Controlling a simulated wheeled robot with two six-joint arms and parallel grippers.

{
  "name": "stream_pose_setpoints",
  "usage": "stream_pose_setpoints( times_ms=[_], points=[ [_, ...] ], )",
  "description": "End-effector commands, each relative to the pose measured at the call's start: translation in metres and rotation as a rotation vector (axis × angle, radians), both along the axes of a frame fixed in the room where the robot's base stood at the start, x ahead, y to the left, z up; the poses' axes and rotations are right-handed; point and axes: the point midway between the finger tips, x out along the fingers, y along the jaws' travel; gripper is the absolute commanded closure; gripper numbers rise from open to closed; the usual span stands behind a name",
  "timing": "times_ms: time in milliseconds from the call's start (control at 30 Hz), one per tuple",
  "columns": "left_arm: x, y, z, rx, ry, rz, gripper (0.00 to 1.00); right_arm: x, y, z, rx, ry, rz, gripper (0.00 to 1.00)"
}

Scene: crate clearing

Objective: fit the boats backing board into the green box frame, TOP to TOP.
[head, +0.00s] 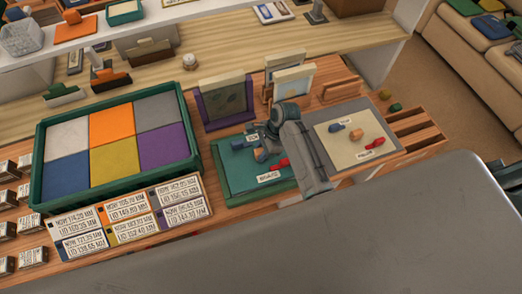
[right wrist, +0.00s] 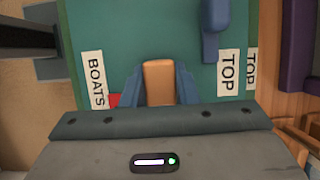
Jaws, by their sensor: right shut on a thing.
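The boats backing board (head: 233,166) is teal, with a BOATS label, a blue piece, a red piece and an orange knob. It lies at the green box frame (head: 228,199), in the middle of the head view. My right gripper (head: 262,148) is shut on the orange knob (right wrist: 159,82). In the right wrist view the board (right wrist: 130,30) has its TOP label (right wrist: 228,72) right beside the TOP label (right wrist: 251,70) at the frame edge, both facing the same way. I cannot tell whether the board sits down inside the frame. My left gripper is not in view.
A beige board (head: 330,146) with coloured pieces lies on a grey surface to the right. Upright frames (head: 228,102) stand behind. A green crate (head: 115,179) of coloured panels and several number cards (head: 130,226) are to the left.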

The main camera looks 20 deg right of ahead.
Motion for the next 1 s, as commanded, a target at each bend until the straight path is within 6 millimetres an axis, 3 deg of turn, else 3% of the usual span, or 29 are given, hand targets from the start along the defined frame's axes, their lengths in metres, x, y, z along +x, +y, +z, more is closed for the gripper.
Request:
stream_pose_setpoints(
  times_ms=[1000],
  points=[
    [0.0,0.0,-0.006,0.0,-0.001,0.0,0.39,0.0,0.0,-0.022,0.0,0.0,0.0,0.98]
  ],
)
